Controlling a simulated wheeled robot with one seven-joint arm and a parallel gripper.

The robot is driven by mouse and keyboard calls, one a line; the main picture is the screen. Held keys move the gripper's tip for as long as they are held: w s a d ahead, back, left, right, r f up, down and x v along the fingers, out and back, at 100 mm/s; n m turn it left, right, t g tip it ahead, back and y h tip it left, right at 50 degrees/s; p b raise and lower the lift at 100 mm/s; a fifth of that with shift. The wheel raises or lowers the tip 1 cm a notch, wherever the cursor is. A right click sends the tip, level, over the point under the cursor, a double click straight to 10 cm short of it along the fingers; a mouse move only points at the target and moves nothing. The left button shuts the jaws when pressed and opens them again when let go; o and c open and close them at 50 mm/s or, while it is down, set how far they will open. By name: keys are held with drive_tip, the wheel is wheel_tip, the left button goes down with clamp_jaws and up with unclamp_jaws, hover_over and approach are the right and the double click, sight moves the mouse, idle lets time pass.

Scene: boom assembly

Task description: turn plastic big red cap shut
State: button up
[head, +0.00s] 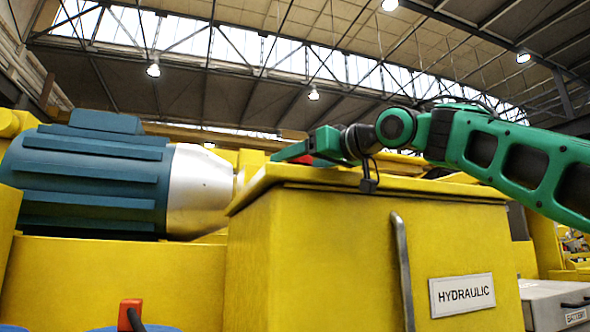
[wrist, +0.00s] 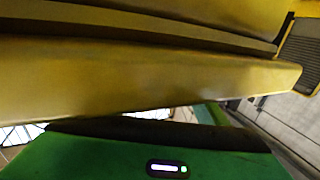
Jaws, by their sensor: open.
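My gripper (head: 297,150) is green and reaches left over the top of the yellow hydraulic box (head: 330,240), near its far-left edge. Its jaws are open. A small patch of red (head: 304,159) shows just beside the fingers; it may be part of the red cap, but most of it is hidden and I cannot tell whether the fingers touch it. In the wrist view, the green gripper body (wrist: 100,158) fills the bottom, with a yellow panel across the top. No red cap shows there.
A blue motor (head: 85,180) with a silver end (head: 200,190) lies left of the box. A red-topped handle (head: 131,312) stands at the bottom left. The box has a grey bar handle (head: 402,270) and a HYDRAULIC label (head: 462,295). A grey battery box (head: 550,300) is at the right.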

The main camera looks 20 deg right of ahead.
drive_tip(key=c, duration=1)
drive_tip(key=shift+c, duration=0.2)
